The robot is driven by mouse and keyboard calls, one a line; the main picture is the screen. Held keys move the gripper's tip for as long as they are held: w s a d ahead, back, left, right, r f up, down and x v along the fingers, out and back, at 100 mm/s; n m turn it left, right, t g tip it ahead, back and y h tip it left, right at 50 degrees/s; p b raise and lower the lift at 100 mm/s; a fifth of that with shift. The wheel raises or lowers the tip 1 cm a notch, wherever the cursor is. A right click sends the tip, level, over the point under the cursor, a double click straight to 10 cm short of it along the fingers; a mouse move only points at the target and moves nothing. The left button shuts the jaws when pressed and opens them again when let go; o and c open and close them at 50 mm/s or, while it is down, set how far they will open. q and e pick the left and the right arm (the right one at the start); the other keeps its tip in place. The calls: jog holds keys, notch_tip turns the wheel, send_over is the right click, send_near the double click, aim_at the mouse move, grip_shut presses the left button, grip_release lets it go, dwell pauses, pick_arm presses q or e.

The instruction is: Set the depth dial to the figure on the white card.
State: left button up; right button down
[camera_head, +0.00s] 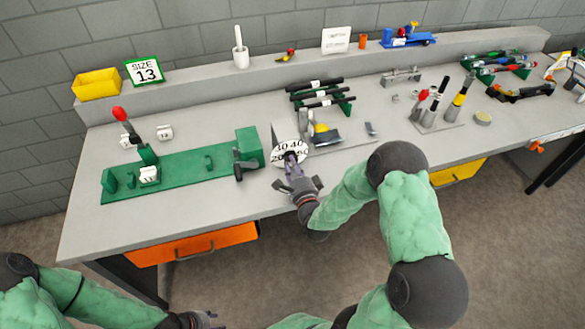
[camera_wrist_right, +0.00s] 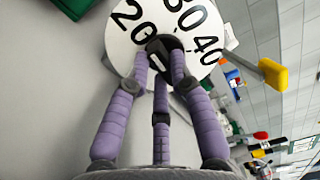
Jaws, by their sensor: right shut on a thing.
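The depth dial (camera_head: 290,146) is a white disc with black figures on the bench's front part; 30 and 40 read along its top, with other figures lower down. In the right wrist view the dial (camera_wrist_right: 122,45) shows 20, 30 and 40 around a dark central knob (camera_wrist_right: 165,45). My right gripper (camera_head: 292,165) is at the dial, its purple fingers (camera_wrist_right: 160,65) shut on the knob. My left gripper (camera_head: 203,320) is at the bottom edge, partly cut off.
A green rail fixture (camera_head: 190,172) with a red-handled lever (camera_head: 122,116) lies left of the dial. A green-edged card reading SIZE 13 (camera_head: 143,71) and a yellow bin (camera_head: 97,84) stand behind. Dark-handled crimpers (camera_head: 318,92) and upright tools (camera_head: 438,105) stand further right.

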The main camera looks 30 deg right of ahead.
jog(key=shift+n+b, duration=0.35)
jog(key=shift+n, duration=0.55)
jog(key=c, duration=1.1)
grip_release()
jog(key=v, duration=1.2)
